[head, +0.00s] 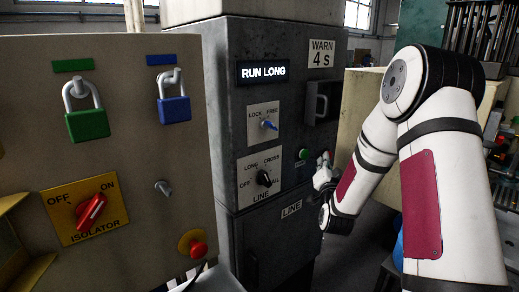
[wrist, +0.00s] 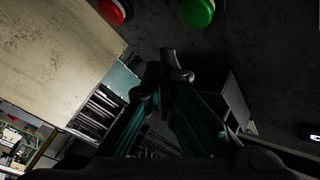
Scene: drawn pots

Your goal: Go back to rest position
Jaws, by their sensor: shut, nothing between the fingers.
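My gripper (wrist: 162,80) is shut and empty in the wrist view, its fingertips together below a green button (wrist: 197,12) and a red button (wrist: 112,10). In the head view my arm reaches down from the right, and the gripper (head: 324,172) is beside the dark cabinet's right edge, close to the buttons. The green button (head: 303,154) shows left of it. I cannot tell from these views whether the fingertips touch the panel.
The dark grey cabinet (head: 225,120) has a lit "RUN LONG" display (head: 263,73), a LOCK/FREE switch (head: 268,125) and a LINE selector (head: 264,179). At left a beige panel (head: 130,120) carries green (head: 88,124) and blue (head: 174,109) padlocks and a red isolator knob (head: 91,211).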

